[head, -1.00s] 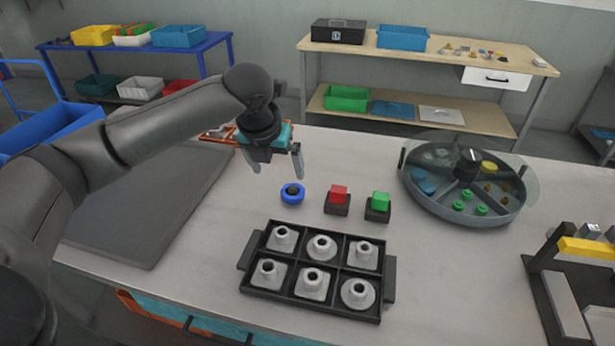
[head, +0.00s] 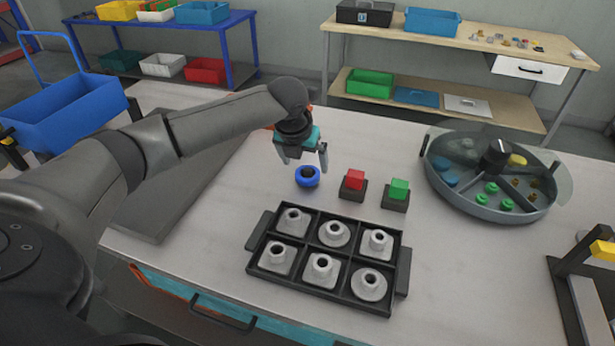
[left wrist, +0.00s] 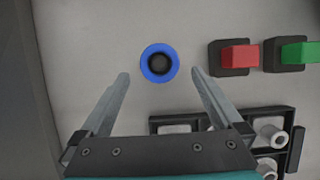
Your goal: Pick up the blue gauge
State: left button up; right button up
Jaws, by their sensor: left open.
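The blue gauge (head: 307,177) is a blue ring with a dark centre. It sits on the pale worktop left of the red block. In the left wrist view the gauge (left wrist: 159,63) shows just beyond and between the fingertips. My left gripper (head: 303,167) is open and empty, pointing down above and slightly behind the gauge. Its two fingers also show in the left wrist view (left wrist: 160,75), spread wider than the gauge. They do not appear to touch it. My right gripper is not in view.
A red block (head: 354,181) and a green block (head: 398,190) stand on dark bases to the right. A black tray (head: 401,255) of several grey parts lies in front. A round divided tank (head: 484,213) is at the right. A dark mat (head: 160,215) lies left.

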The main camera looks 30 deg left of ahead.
aim_at(307, 170)
pick_arm(q)
jog(key=b+x, duration=0.1)
jog(key=x, duration=0.3)
jog(key=shift+w+a+f, duration=0.1)
jog(key=shift+w+f, duration=0.1)
jog(key=shift+f, duration=0.15)
jog(key=shift+c, duration=0.4)
jog(key=shift+r, duration=0.1)
jog(key=c, duration=1.5)
